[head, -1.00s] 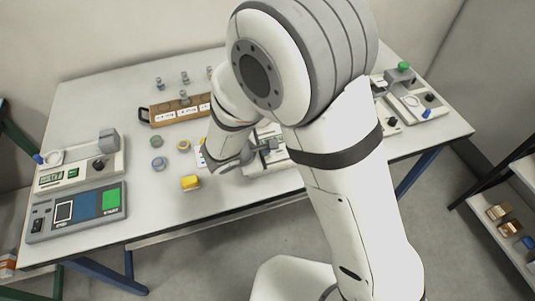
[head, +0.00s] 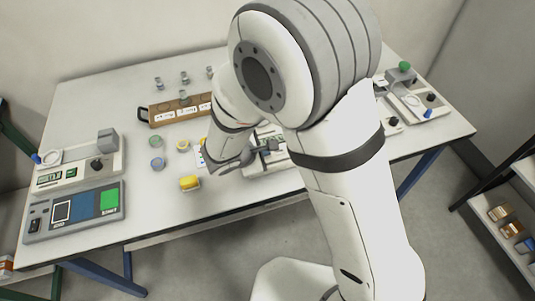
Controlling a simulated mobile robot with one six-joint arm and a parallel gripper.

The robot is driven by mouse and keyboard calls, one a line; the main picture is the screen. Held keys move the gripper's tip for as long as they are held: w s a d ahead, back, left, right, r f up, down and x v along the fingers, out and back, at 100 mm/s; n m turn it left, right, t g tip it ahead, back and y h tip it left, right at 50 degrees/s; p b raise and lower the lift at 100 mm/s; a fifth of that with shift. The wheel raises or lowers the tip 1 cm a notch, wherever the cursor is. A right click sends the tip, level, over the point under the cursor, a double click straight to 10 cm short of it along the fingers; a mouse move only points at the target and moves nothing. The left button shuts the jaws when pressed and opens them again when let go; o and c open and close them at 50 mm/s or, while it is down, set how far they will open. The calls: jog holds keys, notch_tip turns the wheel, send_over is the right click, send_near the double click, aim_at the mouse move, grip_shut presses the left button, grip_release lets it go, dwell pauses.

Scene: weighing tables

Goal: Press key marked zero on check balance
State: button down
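My gripper (head: 270,149) is small and partly covered by my own arm. It is over or beside a pale instrument (head: 262,168) at the front middle of the table. My arm hides most of this instrument, so its keys and any marks cannot be read. I cannot tell whether the gripper touches it or whether the fingers are apart. Another pale balance (head: 78,173) with a small green display and a dark knob stands at the left. No label in view is clear enough to tell which instrument is the check balance.
A grey panel (head: 75,213) with blue and green areas lies front left. A yellow block (head: 189,183) sits near the front edge. A brown rack (head: 178,112) and small weights (head: 157,163) lie behind. More pale instruments (head: 419,106) stand at the right. A shelf (head: 508,215) is far right.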

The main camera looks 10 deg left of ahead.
jog(key=shift+r, duration=0.1)
jog(key=shift+r+p, duration=0.4)
jog(key=shift+r, duration=0.3)
jog(key=shift+r+p, duration=1.6)
jog(key=shift+r, duration=0.95)
jog(key=d+r+m+g+h, duration=0.15)
jog(key=d+r+m, duration=0.4)
jog(key=d, duration=0.55)
jog(key=s+d+r+m+g+y, duration=0.2)
jog(key=s+d+r+m, duration=0.3)
jog(key=d+m, duration=0.3)
jog(key=s+d+r+m+g+y, duration=0.2)
jog(key=s+d+r+m+y, duration=0.1)
jog(key=s+d+r+m, duration=0.2)
jog(key=s+d+m, duration=0.2)
jog(key=d+m, duration=0.2)
jog(key=shift+s, duration=0.35)
